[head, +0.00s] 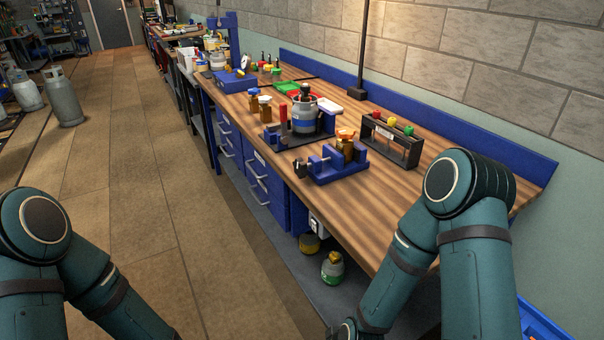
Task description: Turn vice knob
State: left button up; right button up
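A blue vice (324,176) sits near the front edge of the wooden workbench. Its dark knob (299,168) is at the left end, close to the bench's front edge. My two teal arms show at the lower left and lower right, well apart from the vice. Neither gripper shows in the head view.
The workbench top (385,200) is clear to the right of the vice. The floor (150,200) left of the bench is open.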

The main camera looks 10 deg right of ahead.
aim_at(301, 167)
jog(key=k+z, duration=0.15)
jog(key=z, duration=1.1)
jog(key=j+z, duration=0.3)
jog(key=j, duration=0.45)
jog(key=i+j, duration=0.1)
jog(key=i, duration=0.2)
